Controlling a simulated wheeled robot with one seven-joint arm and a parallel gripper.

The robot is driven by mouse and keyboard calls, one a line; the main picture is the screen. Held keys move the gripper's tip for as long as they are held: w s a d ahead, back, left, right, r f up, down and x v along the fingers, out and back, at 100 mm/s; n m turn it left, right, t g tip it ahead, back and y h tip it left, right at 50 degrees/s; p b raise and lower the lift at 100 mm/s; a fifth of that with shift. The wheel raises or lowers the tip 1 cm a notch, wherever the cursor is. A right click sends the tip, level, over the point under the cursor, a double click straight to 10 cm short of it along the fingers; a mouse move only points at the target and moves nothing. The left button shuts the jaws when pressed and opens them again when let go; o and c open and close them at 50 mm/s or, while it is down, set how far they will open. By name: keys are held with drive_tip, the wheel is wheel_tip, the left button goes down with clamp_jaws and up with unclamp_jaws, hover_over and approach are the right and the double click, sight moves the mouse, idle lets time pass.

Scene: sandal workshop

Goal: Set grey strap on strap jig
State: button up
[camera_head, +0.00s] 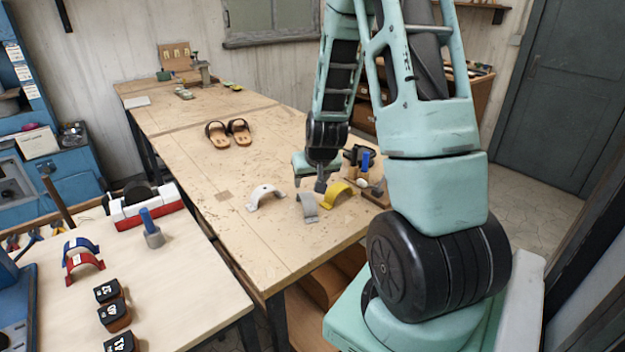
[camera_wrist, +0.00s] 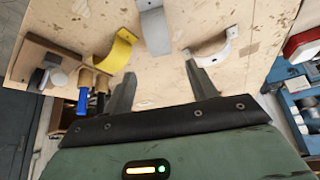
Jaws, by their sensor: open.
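The grey strap (camera_head: 308,208) is a curved band standing on the wooden table near its front edge, between a white strap and a yellow strap. In the wrist view the grey strap (camera_wrist: 155,30) is at the top centre. My gripper (camera_head: 309,184) is just behind and above it. In the wrist view my gripper (camera_wrist: 160,84) has its two fingers wide apart with nothing between them, and the grey strap is beyond the fingertips, apart from them. I cannot tell for certain which object is the strap jig.
The white strap (camera_head: 264,196) and yellow strap (camera_head: 341,194) flank the grey one closely. A wooden board with tools (camera_wrist: 48,62) is beyond the yellow strap. Sandals (camera_head: 228,133) lie farther back. The table's middle is clear.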

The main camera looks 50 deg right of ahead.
drive_tip(key=shift+s+a+r, duration=0.25)
drive_tip(key=shift+s+r, duration=0.05)
drive_tip(key=shift+r, duration=0.3)
